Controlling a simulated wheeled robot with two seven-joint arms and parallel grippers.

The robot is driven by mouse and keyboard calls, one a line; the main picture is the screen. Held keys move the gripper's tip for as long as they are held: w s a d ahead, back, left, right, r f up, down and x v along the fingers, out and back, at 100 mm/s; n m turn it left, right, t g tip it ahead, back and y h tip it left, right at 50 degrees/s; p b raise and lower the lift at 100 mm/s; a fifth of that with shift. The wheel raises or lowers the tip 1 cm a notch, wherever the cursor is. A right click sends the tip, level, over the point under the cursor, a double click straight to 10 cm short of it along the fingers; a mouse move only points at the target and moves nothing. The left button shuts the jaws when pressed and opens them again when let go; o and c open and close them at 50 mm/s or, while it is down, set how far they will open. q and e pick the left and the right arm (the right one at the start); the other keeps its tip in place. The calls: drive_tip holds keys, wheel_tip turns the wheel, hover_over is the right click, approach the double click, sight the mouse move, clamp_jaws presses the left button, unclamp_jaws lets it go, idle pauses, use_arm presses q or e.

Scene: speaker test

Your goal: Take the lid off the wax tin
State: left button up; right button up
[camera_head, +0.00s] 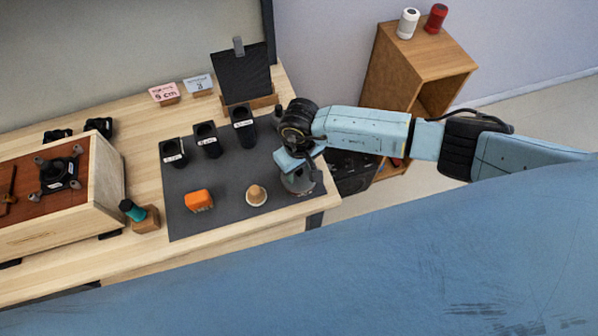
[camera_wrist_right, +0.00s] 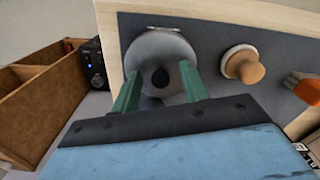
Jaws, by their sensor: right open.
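The wax tin (camera_head: 301,184) stands at the right end of the dark mat, partly hidden under my right gripper. In the right wrist view its round grey lid (camera_wrist_right: 148,48) shows from above, with a dark knob at its middle. My right gripper (camera_wrist_right: 160,84) is open, its two green fingers apart on either side of the knob. I cannot tell whether the fingers touch the lid. In the head view the right gripper (camera_head: 296,163) is over the tin. My left gripper is not in view.
On the dark mat (camera_head: 225,215) are a cork-coloured knob piece (camera_head: 256,194), an orange block (camera_head: 199,201) and three black labelled cups (camera_head: 207,139). A wooden box (camera_head: 105,195) stands left. A wooden shelf (camera_head: 425,65) stands beyond the table's right edge.

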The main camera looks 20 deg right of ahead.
drive_tip(key=shift+c, duration=0.4)
clamp_jaws()
drive_tip(key=shift+r, duration=0.15)
